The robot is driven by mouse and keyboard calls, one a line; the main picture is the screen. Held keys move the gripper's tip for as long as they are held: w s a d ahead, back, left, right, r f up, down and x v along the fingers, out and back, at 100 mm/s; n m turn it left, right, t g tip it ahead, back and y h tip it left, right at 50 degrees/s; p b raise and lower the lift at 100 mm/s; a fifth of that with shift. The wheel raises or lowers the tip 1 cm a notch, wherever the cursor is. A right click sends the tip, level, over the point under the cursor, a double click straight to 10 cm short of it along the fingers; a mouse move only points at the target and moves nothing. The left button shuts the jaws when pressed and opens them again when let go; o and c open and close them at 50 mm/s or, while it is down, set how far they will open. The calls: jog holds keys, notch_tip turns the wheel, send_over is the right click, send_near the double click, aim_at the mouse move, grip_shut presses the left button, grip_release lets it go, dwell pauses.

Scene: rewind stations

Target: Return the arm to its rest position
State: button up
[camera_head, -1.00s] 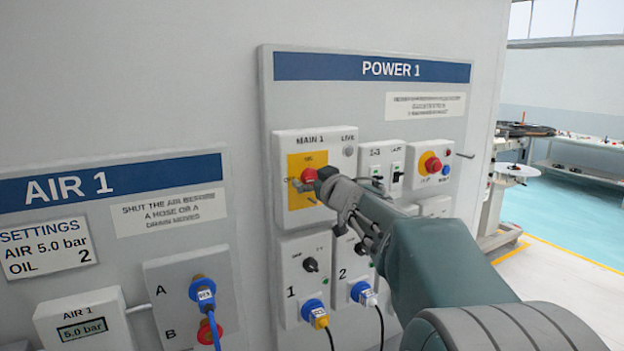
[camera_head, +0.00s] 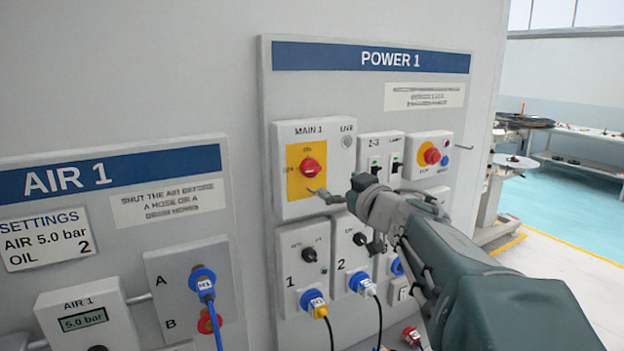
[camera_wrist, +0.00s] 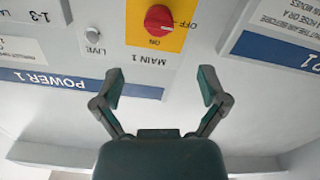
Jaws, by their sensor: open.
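My arm reaches up from the lower right in the head view. My gripper (camera_head: 325,197) is in front of the POWER 1 panel (camera_head: 290,95), just below and right of the red MAIN 1 knob (camera_head: 310,167). In the wrist view my gripper (camera_wrist: 160,90) has its two fingers spread wide with nothing between them. The red knob (camera_wrist: 158,20) shows upside down beyond the fingertips, on its yellow plate (camera_wrist: 175,42), apart from the fingers.
The AIR 1 panel (camera_head: 110,180) with blue and red couplings is at the left. Below MAIN 1 are blue plugs (camera_head: 312,300) with hanging cables, close to my arm. A workbench (camera_head: 580,150) and open floor (camera_head: 570,210) lie at the far right.

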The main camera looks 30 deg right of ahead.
jog(key=shift+s, duration=0.25)
jog(key=shift+a, duration=0.1)
